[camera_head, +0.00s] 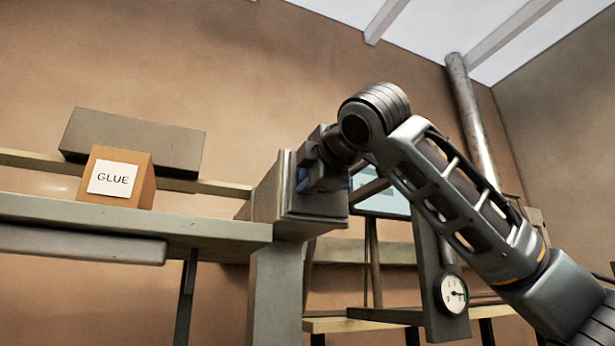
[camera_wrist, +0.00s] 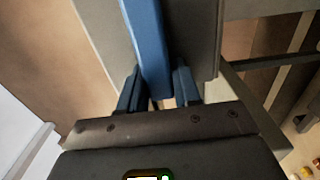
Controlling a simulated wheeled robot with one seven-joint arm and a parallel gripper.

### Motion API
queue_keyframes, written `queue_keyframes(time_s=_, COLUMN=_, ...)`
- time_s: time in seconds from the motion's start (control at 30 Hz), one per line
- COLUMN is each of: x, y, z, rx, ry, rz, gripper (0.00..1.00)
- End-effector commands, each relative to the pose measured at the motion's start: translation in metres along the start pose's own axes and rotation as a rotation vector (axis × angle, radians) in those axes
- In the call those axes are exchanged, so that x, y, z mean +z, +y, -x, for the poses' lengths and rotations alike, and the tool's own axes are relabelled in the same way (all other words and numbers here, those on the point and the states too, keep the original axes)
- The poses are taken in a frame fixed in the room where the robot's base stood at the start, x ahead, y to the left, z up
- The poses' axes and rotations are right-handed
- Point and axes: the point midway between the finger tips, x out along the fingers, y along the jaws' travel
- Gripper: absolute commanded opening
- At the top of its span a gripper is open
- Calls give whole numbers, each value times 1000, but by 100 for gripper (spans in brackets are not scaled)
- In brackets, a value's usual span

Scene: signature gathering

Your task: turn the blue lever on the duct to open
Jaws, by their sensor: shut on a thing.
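The blue lever (camera_wrist: 147,35) runs down from the top of the wrist view, in front of the grey duct (camera_wrist: 198,35). My gripper (camera_wrist: 157,85) has its two dark blue fingers on either side of the lever's lower end and is shut on it. In the head view the duct (camera_head: 268,192) is a grey box-like piece right of the shelf. My gripper (camera_head: 322,172) is up against its right side. Only a small patch of blue shows there, so the lever's angle is hard to tell in that view.
An orange box labelled GLUE (camera_head: 140,181) stands on the grey shelf (camera_head: 215,228) at left, with a long grey box (camera_head: 150,138) behind it. A round gauge (camera_head: 454,294) hangs below my arm. A vertical pipe (camera_head: 470,115) rises at the back right.

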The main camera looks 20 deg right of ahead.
Motion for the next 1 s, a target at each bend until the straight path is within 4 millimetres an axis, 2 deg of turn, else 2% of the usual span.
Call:
queue_keyframes(time_s=0.03, x=0, y=0, z=0, rx=-1, ry=0, rz=0, gripper=19)
queue_keyframes(time_s=0.2, x=0, y=-1, z=0, rx=-2, ry=0, rz=0, gripper=2)
queue_keyframes(time_s=0.57, x=0, y=0, z=0, rx=-4, ry=1, rz=-60, gripper=2)
queue_keyframes(time_s=1.0, x=1, y=12, z=0, rx=-5, ry=3, rz=-407, gripper=2)
